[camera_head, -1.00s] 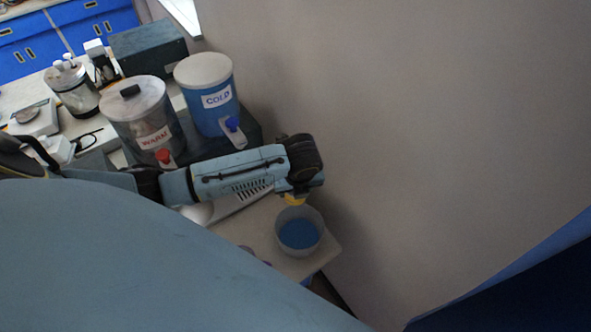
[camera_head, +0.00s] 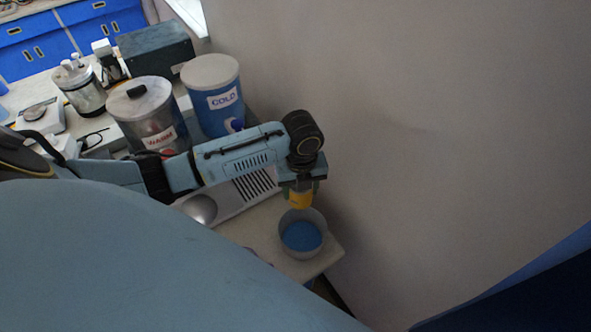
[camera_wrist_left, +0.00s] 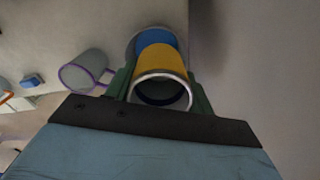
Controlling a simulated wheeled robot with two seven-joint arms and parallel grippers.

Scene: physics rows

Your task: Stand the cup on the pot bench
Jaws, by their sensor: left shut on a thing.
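My left gripper (camera_head: 301,184) is shut on a yellow cup (camera_head: 300,199). In the head view the cup hangs just above and behind a grey pot with a blue inside (camera_head: 302,237). In the left wrist view the yellow cup (camera_wrist_left: 160,60) sits between the green fingers of my left gripper (camera_wrist_left: 160,85), its pale rim and dark inside towards the camera. The pot shows partly behind it. The pot stands on a pale bench top (camera_head: 320,262); whether this is the pot bench I cannot tell. My right gripper is not in view.
A grey mug with a purple rim (camera_wrist_left: 82,72) lies to the left in the left wrist view. A slotted drainer (camera_head: 257,184) and a silver bowl (camera_head: 201,209) are near my left arm. WARM (camera_head: 150,115) and COLD (camera_head: 212,85) dispensers stand behind. A wall rises on the right.

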